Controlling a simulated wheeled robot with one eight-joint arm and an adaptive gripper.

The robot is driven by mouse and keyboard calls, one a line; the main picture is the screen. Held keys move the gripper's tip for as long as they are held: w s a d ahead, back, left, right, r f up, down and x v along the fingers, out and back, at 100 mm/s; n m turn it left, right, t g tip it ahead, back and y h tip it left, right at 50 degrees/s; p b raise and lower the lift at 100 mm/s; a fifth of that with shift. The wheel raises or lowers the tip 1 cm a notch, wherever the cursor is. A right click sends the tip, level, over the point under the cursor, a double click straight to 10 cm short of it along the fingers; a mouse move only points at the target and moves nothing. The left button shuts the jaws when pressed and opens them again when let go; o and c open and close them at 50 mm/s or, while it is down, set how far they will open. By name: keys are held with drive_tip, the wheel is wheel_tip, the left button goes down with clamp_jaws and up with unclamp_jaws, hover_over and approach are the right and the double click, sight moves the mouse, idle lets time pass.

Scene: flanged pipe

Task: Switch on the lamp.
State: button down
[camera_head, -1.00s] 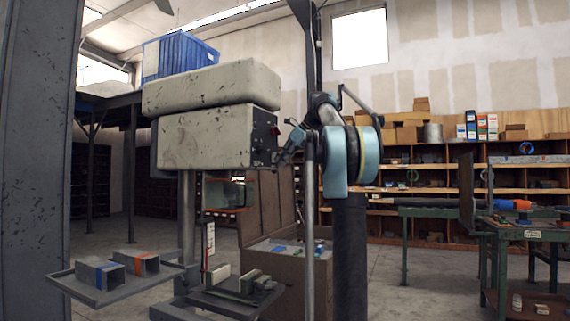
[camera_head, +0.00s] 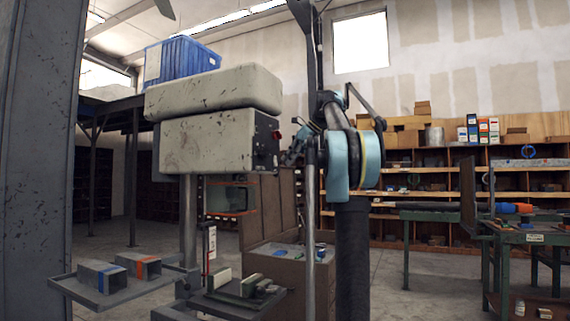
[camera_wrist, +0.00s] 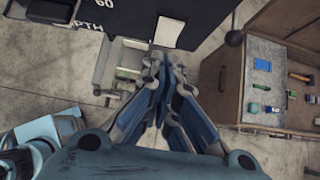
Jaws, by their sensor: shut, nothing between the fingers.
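The drill press head (camera_head: 205,143) is a worn grey-beige housing at the middle left of the head view. Its dark control panel (camera_head: 266,142) faces right and carries a small red control (camera_head: 276,134). In the wrist view the panel (camera_wrist: 98,18) is a dark face with white lettering, "60" and part of "DEPTH", at upper left. My gripper (camera_wrist: 165,62) is shut and empty, its fingertips together near the panel's lower edge in that picture. In the head view my gripper (camera_head: 291,154) is just right of the panel. Contact cannot be told. I cannot make out a lamp or its switch.
A tray (camera_head: 120,293) with square metal tubes sits at lower left. The press table (camera_head: 232,300) holds a vice. A brown cabinet (camera_head: 285,278) with small items stands behind; it also shows in the wrist view (camera_wrist: 230,85). A green workbench (camera_head: 530,237) is at right.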

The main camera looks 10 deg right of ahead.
drive_tip(key=v, duration=1.1)
drive_tip(key=shift+d, duration=0.15)
drive_tip(key=shift+f, duration=0.15)
drive_tip(key=shift+s+d+f+g+h, duration=0.15)
drive_tip(key=shift+d+f+g+h, duration=0.2)
drive_tip(key=shift+f, duration=0.2)
drive_tip(key=shift+a, duration=0.1)
